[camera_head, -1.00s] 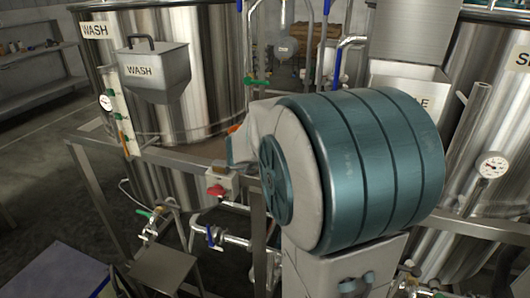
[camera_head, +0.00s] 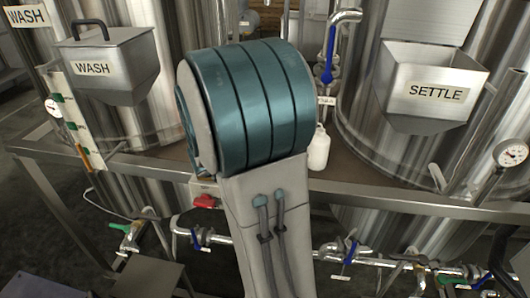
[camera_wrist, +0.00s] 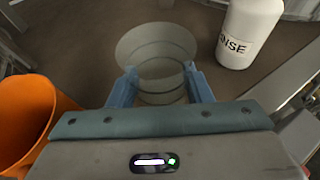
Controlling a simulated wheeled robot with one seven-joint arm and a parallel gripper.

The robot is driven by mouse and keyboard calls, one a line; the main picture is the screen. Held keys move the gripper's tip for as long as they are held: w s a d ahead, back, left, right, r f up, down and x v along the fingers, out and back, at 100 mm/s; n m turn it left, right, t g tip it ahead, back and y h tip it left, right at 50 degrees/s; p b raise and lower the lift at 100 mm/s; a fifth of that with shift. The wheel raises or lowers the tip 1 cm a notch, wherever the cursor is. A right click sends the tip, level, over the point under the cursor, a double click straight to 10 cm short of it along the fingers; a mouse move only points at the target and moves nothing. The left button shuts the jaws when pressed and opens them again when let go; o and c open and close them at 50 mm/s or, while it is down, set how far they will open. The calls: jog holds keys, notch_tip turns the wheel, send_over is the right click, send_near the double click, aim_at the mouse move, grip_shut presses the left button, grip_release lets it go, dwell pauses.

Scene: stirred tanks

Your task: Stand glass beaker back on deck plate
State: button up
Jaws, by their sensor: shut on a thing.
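In the wrist view my gripper (camera_wrist: 160,88) has its two blue fingers on either side of a clear glass beaker (camera_wrist: 158,48) and is shut on it. The beaker's round rims show between and beyond the fingertips. Below it is the brown deck plate (camera_wrist: 85,30); I cannot tell whether the beaker touches it. In the head view my own arm hides the gripper and the beaker. The deck plate's front edge (camera_head: 390,195) shows there, running between the tanks.
A white RINSE bottle (camera_wrist: 248,35) stands right of the beaker; it also shows in the head view (camera_head: 319,148). An orange container (camera_wrist: 25,120) is close on the left. The WASH hopper (camera_head: 110,65) and SETTLE hopper (camera_head: 435,85) flank my arm. Pipes with valves (camera_head: 345,250) run below the deck.

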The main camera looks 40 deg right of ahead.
jog(key=shift+f, duration=1.3)
jog(key=shift+f, duration=0.2)
jog(key=o, duration=1)
jog(key=shift+o, duration=0.2)
jog(key=shift+r, duration=0.15)
jog(key=shift+r, duration=0.2)
jog(key=b+v, duration=0.1)
jog(key=v, duration=1.1)
jog(key=shift+b, duration=0.35)
